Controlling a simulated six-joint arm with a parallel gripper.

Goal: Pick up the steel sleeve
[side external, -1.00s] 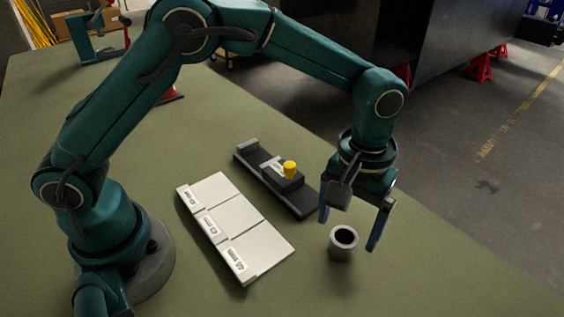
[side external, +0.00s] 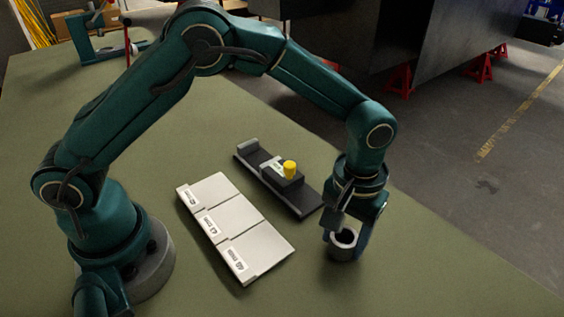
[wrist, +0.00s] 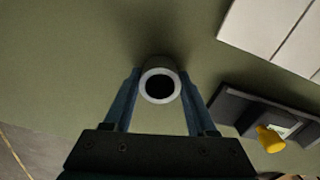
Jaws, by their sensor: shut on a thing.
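The steel sleeve (side external: 342,246) is a short grey hollow cylinder with a dark bore, upright on the green bench top near its right edge. It also shows in the wrist view (wrist: 160,86), between the two fingers with its open end facing the camera. My gripper (side external: 343,235) points down over the sleeve and is shut on it, one finger on each side. In the wrist view the fingers (wrist: 160,90) touch the sleeve's sides. The sleeve's base appears to rest on the bench.
A white three-panel plate with labels (side external: 237,226) lies left of the sleeve. A dark fixture (side external: 298,200) with a yellow knob (side external: 290,168) lies just behind and left of my gripper. The bench in front of the sleeve is clear. A red-and-green device stands at the far left.

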